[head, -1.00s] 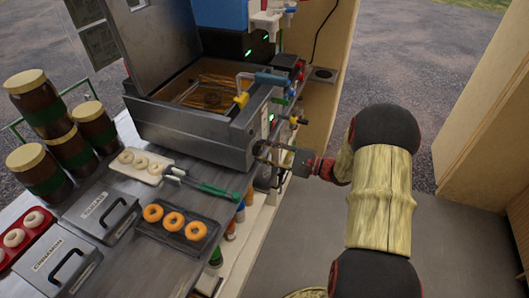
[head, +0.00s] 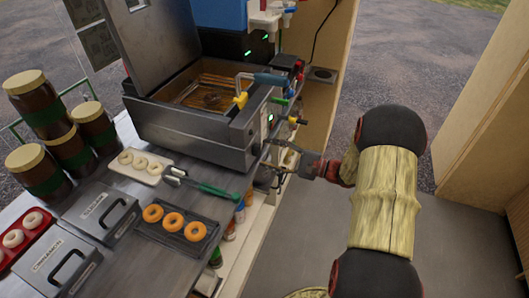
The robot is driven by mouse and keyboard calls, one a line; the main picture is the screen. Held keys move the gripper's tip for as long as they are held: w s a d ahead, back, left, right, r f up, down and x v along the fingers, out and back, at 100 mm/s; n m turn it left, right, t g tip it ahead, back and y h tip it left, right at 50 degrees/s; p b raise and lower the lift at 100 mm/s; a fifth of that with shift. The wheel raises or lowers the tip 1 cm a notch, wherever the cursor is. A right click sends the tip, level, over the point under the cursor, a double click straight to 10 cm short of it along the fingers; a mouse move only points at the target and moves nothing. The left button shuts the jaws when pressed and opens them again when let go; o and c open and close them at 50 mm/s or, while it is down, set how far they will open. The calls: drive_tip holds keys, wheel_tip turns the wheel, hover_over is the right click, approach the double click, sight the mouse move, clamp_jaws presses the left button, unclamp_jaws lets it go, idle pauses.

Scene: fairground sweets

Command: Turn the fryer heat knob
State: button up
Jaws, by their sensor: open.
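The fryer (head: 190,138) is a steel box with its lid raised, standing at the back of the counter. Its narrow right-hand side carries a panel with a small green light (head: 271,117). My gripper (head: 273,163) is beside the lower part of that side, just right of the fryer's corner. Its jaws are open, pointing left, and nothing shows between them. I cannot make out the heat knob clearly; it is small or hidden near my fingers. I cannot tell whether a finger touches the fryer.
A blue-handled tap (head: 270,80) and yellow-handled fittings (head: 297,120) stick out near my gripper. Green-handled tongs (head: 200,185) lie on the counter by a dark tray of orange rings (head: 205,222) and a pale tray of rings (head: 130,175). The floor to the right is clear.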

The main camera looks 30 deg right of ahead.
drive_tip(key=v, duration=1)
drive_tip(key=s+a+f+g, duration=0.5)
drive_tip(key=s+f, duration=0.1)
drive_tip(key=f, duration=0.1)
drive_tip(key=s+a+r+n+g+h, duration=0.2)
drive_tip(key=s+a+n+g+h, duration=0.1)
drive_tip(key=s+a+g, duration=0.35)
drive_tip(key=s+a+r+n+t+h+p, duration=0.1)
drive_tip(key=s+a+r+n+h, duration=0.1)
drive_tip(key=a+r+n, duration=0.2)
drive_tip(key=s+a+r+n+t+h+p, duration=0.1)
drive_tip(key=a+r+n+h, duration=0.2)
drive_tip(key=r, duration=0.7)
drive_tip(key=s+a+r+n+t+h+p, duration=0.1)
drive_tip(key=s+a+r+n+h, duration=0.1)
drive_tip(key=a+r+n, duration=0.3)
wheel_tip(320, 180, up, 3)
drive_tip(key=shift+s+a+n+h, duration=0.2)
drive_tip(key=shift+s+n+h, duration=0.25)
drive_tip(key=shift+n, duration=0.55)
